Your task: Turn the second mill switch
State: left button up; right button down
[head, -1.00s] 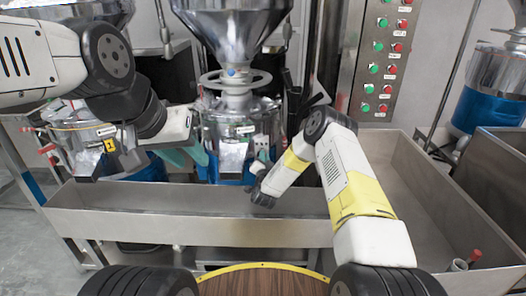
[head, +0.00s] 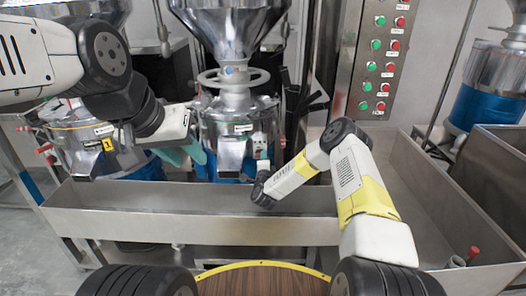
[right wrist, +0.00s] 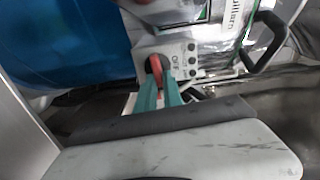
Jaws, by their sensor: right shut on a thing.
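The second mill (head: 234,135) is the steel machine with a large funnel and blue base in the middle of the head view. Its switch, a red knob (right wrist: 155,66) on a pale panel marked OFF, shows in the right wrist view. My right gripper's teal fingers (right wrist: 160,84) are closed on this knob. In the head view the right gripper (head: 260,153) is at the mill's lower front, small and partly hidden by its own wrist. My left gripper (head: 188,153) hangs in front and to the left of this mill, apart from the knob; its finger gap is unclear.
Another mill (head: 85,140) stands at the left, behind my left arm. A steel trough (head: 150,225) runs in front of the mills. A panel of red and green buttons (head: 383,60) stands behind my right arm. A further blue mill (head: 487,107) is at the far right.

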jog(key=shift+f+m, duration=0.15)
jog(key=shift+m, duration=0.25)
jog(key=c, duration=1.5)
grip_release()
jog(key=shift+s, duration=0.1)
jog(key=s, duration=0.7)
jog(key=shift+s, duration=0.35)
